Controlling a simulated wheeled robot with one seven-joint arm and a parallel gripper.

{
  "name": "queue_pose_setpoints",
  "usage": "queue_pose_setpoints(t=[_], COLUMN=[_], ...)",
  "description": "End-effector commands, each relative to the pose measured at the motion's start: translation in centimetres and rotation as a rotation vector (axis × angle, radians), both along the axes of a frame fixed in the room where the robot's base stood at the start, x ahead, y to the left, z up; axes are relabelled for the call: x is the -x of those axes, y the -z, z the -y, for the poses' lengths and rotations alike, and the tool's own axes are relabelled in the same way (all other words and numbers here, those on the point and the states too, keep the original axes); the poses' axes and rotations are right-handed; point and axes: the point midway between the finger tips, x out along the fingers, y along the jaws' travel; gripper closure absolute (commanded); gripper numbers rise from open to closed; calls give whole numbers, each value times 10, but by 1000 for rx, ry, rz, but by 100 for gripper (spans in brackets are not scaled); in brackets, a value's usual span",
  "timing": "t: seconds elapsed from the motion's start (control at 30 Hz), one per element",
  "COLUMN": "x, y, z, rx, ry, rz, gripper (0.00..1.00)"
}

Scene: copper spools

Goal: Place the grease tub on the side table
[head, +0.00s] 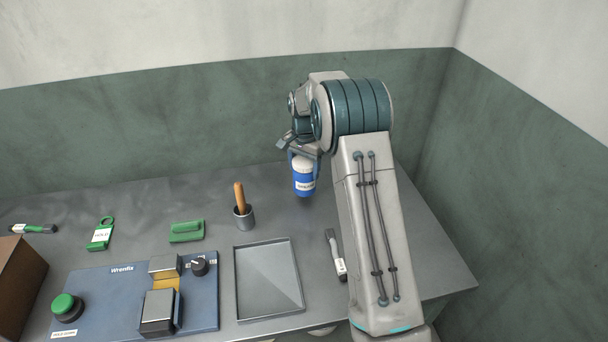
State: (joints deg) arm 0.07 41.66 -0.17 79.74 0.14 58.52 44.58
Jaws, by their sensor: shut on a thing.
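A blue tub (304,184) with a white top and a small white label hangs in my gripper (304,158), over the back part of the grey bench. I take it for the grease tub; the label is too small to read surely. The gripper is shut on the tub near its top, and the tub looks upright. It seems to be clear of the bench top, but the exact height is hard to tell. My arm hides part of the bench's right side. No separate side table can be made out in the head view.
A shallow grey tray (238,285) is empty. Left of it is a blue Wrenfix fixture (100,285). A labelled tool (336,255) lies beside my arm.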

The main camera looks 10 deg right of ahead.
Motion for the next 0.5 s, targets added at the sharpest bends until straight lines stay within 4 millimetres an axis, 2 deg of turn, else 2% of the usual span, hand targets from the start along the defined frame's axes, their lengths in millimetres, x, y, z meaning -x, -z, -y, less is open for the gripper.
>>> queue_pose_setpoints(t=[0.2, 0.5], x=[1, 0], y=[29, 34], z=[0, 0], rx=[0, 0], ry=[1, 1], rz=[-1, 1], gripper=[74, 74])
